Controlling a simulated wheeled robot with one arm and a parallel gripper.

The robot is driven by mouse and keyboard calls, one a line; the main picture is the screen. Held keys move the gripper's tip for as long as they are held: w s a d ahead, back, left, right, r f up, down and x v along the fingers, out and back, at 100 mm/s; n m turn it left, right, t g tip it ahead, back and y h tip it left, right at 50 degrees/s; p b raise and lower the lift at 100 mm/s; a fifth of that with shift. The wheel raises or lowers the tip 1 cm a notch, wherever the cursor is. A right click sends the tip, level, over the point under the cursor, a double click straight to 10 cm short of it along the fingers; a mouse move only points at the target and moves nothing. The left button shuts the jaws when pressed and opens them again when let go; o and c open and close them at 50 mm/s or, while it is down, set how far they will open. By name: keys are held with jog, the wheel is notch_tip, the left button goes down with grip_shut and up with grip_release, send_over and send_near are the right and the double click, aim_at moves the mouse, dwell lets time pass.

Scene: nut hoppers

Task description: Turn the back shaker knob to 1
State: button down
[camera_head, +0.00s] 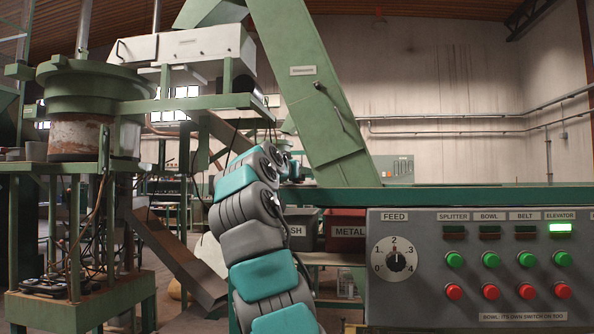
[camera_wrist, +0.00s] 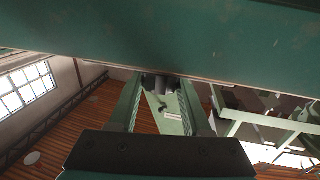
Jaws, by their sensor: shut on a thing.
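In the wrist view, my gripper (camera_wrist: 160,92) has its two green fingers closed on a small dark knob (camera_wrist: 158,84). The knob sits at the lower edge of a wide dark green beam (camera_wrist: 150,40). It fits the back shaker knob, but no scale or pointer shows on it, so its setting cannot be read. In the head view, my teal and grey arm reaches up and away toward the back of the machine. The gripper and the held knob are hidden there behind the arm.
A control panel (camera_head: 470,302) stands at the right with a FEED dial (camera_head: 394,258), green and red buttons, and a lit ELEVATOR lamp (camera_head: 560,228). A sloped green chute (camera_head: 315,100) rises behind. A green bowl feeder (camera_head: 90,85) stands left.

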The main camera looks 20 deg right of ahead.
jog(key=shift+r+m+g+h+p, duration=0.1)
jog(key=shift+m+g+h+p, duration=0.3)
jog(key=shift+g+p, duration=0.1)
dwell(0.8)
jog(key=shift+c, duration=1.8)
grip_release()
jog(key=b+v, duration=0.3)
jog(key=v, duration=0.4)
jog(key=shift+s+a, duration=0.2)
jog(key=shift+a, duration=0.05)
jog(key=shift+s, duration=0.1)
